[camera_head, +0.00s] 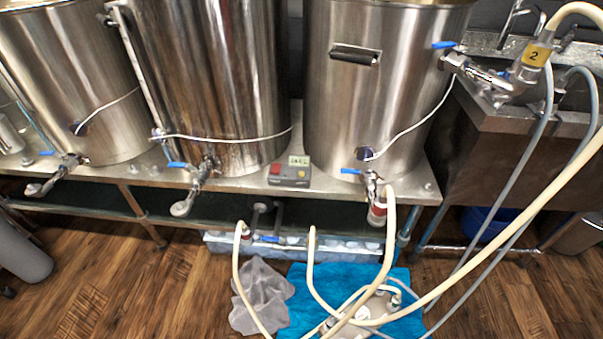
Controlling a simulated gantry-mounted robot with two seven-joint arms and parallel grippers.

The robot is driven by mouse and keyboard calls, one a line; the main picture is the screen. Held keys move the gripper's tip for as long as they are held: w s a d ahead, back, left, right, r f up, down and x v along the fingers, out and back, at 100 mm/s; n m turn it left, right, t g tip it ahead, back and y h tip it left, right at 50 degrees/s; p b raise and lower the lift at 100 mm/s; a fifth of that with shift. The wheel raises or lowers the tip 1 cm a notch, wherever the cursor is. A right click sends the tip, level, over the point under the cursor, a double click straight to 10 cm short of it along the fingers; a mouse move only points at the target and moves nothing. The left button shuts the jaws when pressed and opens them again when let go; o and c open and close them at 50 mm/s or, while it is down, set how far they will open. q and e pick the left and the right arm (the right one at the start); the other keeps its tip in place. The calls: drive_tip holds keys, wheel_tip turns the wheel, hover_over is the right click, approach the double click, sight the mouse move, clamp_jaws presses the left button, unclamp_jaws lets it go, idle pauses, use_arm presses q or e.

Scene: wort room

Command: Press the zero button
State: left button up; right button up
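A small grey device (290,178) sits on the metal shelf (235,183) between the middle and right steel kettles. It has a red button (275,169) at its left and a small pale display (299,160) standing at its top, with dark characters too small to read surely. Other small marks show on its face, but I cannot tell which one is the zero button. Neither of my grippers is in view. Nothing touches or covers the device.
Large steel kettles (372,95) stand behind the device, with blue-handled valves (203,172) jutting forward along the shelf edge. Pale hoses (520,215) cross the right side. A blue cloth (345,280) and grey cloth (262,290) lie on the wooden floor (130,285).

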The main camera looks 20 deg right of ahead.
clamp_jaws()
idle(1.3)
